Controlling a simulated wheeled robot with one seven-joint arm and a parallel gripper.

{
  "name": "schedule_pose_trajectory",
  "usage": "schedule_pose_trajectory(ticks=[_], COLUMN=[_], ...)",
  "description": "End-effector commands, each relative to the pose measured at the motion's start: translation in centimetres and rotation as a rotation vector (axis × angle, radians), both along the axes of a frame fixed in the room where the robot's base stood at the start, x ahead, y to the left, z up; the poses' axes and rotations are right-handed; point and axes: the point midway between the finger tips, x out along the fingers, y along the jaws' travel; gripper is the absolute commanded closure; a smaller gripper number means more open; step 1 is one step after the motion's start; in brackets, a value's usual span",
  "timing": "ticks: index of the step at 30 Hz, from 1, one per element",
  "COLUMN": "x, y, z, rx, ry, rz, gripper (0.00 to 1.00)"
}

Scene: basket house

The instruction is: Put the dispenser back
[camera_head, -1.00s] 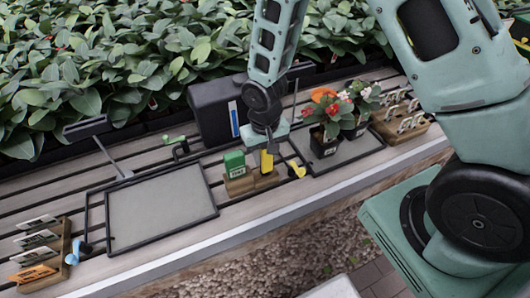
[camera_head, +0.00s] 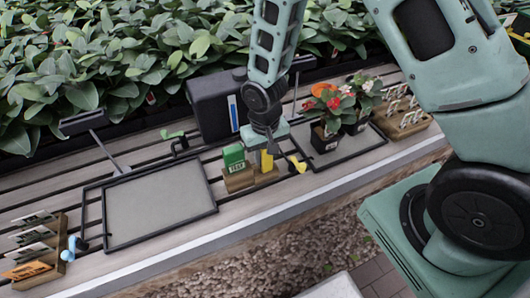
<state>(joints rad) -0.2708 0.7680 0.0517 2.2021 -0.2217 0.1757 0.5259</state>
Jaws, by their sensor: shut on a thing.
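My gripper (camera_head: 265,153) is at the wooden holder (camera_head: 240,184), pointing down. It is shut on a small yellow object (camera_head: 267,161), which seems to be the dispenser; its shape is mostly hidden by the fingers. The yellow object is at the right part of the holder, but I cannot tell whether it touches the wood. A green box (camera_head: 234,157) with a pale label stands in the left part of the holder, beside the gripper.
A yellow spouted thing (camera_head: 297,164) lies just right of the holder. A black case (camera_head: 216,108) stands behind. Potted flowers (camera_head: 325,138) stand on the right tray. The left tray (camera_head: 160,205) is empty. A wooden label rack (camera_head: 38,265) and a blue item (camera_head: 72,248) are far left.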

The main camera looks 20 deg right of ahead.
Motion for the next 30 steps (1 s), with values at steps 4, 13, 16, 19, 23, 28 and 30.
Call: schedule_pose_trajectory(ticks=[4,13,16,19,23,28,30], x=[0.0,0.0,0.0,0.0,0.1,0.2,0.1], y=[0.0,0.0,0.0,0.0,0.0,0.0,0.0], z=[0.0,0.0,0.0,0.3,1.7,5.1,6.7], rx=[0.0,0.0,0.0,0.001,0.001,0.002,0.002], ry=[0.0,0.0,0.0,-0.001,-0.003,-0.007,-0.006], rz=[0.0,0.0,0.0,-0.001,-0.002,-0.002,-0.002], gripper=[0.86,0.44,0.44,0.44,0.44,0.44,0.44])
